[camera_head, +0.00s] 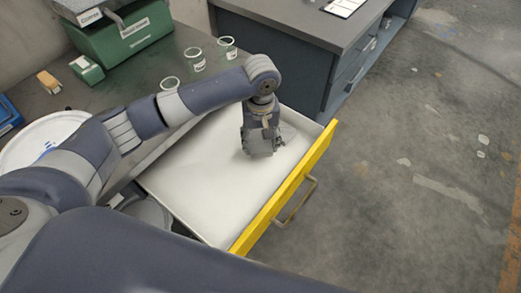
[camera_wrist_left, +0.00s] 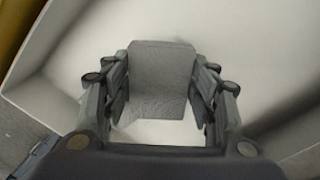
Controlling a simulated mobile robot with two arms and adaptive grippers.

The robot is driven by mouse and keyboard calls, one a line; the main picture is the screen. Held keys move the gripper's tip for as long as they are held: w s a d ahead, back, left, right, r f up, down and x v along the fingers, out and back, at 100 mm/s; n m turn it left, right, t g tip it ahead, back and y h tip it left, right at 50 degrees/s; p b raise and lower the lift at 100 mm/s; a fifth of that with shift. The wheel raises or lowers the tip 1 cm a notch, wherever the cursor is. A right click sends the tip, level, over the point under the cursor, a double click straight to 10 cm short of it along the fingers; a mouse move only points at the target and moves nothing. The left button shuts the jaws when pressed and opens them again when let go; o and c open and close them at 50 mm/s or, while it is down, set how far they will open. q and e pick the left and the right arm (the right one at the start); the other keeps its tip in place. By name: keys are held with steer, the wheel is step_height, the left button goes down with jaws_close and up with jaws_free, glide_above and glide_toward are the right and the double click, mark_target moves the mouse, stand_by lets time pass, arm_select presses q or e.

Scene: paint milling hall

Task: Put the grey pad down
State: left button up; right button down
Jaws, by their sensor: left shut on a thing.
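The grey pad (camera_wrist_left: 160,75) is a flat grey block between the two fingers of my left gripper (camera_wrist_left: 160,100) in the left wrist view. My left gripper (camera_head: 262,150) is shut on it and points down inside the open drawer (camera_head: 205,185) in the head view. The drawer is white inside with a yellow front (camera_head: 285,195). In the head view the pad is hard to tell from the gripper's fingers. I cannot tell whether the pad touches the drawer floor. My right gripper is not in view.
The drawer floor around the gripper is bare. Glass beakers (camera_head: 195,59), a green box (camera_head: 125,38), a small green block (camera_head: 87,69), a wooden-handled item (camera_head: 49,82) and a white round dish (camera_head: 45,138) are on the bench. A dark cabinet (camera_head: 300,40) stands behind.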

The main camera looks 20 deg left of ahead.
mark_target(260, 151)
arm_select(q)
steer(key=shift+f, duration=2.3)
steer(key=shift+f, duration=0.1)
steer(key=o, duration=1)
steer(key=shift+c, duration=0.2)
step_height(260, 151, up, 12)
steer(key=shift+r, duration=0.15)
